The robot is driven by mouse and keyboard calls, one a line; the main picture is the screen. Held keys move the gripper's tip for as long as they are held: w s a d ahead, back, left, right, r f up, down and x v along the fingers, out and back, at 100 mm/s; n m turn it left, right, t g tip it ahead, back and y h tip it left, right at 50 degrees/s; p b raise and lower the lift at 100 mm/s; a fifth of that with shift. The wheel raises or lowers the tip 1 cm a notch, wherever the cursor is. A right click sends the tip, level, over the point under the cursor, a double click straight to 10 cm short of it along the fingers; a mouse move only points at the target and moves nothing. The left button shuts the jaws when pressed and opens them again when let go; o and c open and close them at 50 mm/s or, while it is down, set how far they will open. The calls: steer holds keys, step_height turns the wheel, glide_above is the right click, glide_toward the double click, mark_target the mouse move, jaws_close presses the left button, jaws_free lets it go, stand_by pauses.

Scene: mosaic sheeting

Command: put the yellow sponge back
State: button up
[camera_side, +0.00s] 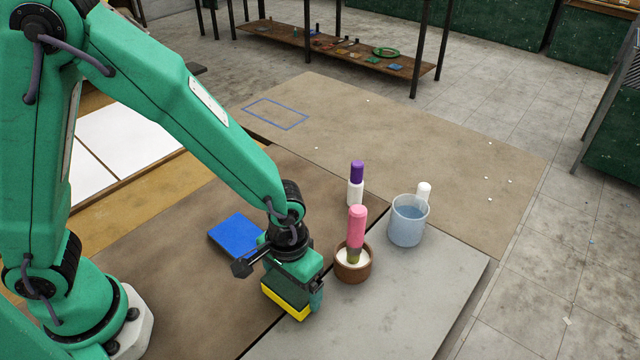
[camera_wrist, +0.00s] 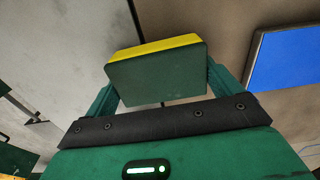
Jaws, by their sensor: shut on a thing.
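The yellow sponge (camera_side: 286,302) has a dark green layer on one face. My gripper (camera_side: 292,290) is shut on it, near the seam between the brown mat and the grey board. In the wrist view the sponge (camera_wrist: 155,72) sits between the two fingers of my gripper (camera_wrist: 158,85), its green face toward the camera and a yellow strip along its far edge. From the side view I cannot tell whether the sponge touches the surface. A blue outlined rectangle (camera_side: 276,113) is marked on the tan board at the back, with nothing inside it.
A blue pad (camera_side: 237,236) lies left of my gripper. To the right stand a brown bowl (camera_side: 352,272) holding a pink-handled tool (camera_side: 357,226), a purple-capped white bottle (camera_side: 356,190) and a bluish cup (camera_side: 407,228) with a white-ended item. Small white bits dot the tan board.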

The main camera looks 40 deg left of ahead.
steer(key=shift+f, duration=0.1)
steer(key=o, duration=0.7)
steer(key=shift+r, duration=6.15)
steer(key=shift+s+a+r+t, duration=1.05)
steer(key=shift+a+r, duration=0.85)
steer(key=shift+a, duration=1.35)
steer(key=shift+s+a+r+t, duration=0.95)
steer(key=shift+a+r, duration=0.95)
steer(key=shift+a, duration=1.3)
steer(key=shift+s+a+r+t, duration=0.8)
steer(key=shift+s+a+r, duration=0.8)
steer(key=shift+a, duration=1.65)
